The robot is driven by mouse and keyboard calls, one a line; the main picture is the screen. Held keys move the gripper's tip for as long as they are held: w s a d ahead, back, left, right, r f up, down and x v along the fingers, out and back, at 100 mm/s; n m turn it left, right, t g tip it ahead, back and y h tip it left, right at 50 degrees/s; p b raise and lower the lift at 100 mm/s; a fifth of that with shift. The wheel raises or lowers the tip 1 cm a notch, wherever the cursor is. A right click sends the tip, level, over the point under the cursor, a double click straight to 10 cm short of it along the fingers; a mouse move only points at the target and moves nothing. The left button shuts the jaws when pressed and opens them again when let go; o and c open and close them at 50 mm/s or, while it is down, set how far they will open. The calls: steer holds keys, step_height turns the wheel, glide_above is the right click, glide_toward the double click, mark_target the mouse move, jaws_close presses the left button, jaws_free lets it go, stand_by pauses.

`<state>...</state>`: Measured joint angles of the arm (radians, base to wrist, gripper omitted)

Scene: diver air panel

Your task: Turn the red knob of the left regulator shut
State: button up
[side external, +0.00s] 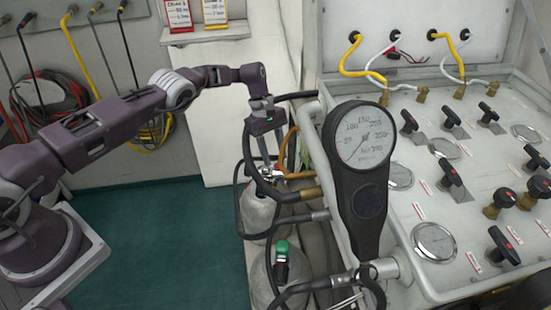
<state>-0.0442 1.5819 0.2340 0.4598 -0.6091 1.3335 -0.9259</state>
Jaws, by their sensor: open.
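My gripper (264,148) points down at the top of the rear grey cylinder (262,212), left of the big gauge. Its fingers are small in the picture; they are open, and I see nothing held between them. Just below and right of the fingertips is an orange-brass valve fitting (296,175) with a small reddish part. I cannot tell whether that part is the red knob or whether the fingers touch it. Hoses and the fingers partly hide this spot. A second cylinder in front carries a green knob (282,248).
A large black-bodied gauge (365,140) stands close on the right. Behind it is the white panel (405,205) with several black knobs and dials. Black hoses (283,190) loop around the cylinders. Coiled hoses (50,105) hang on the left wall. The green floor (170,240) is clear.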

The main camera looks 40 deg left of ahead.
steer(key=v, duration=0.5)
steer(key=shift+r, duration=0.1)
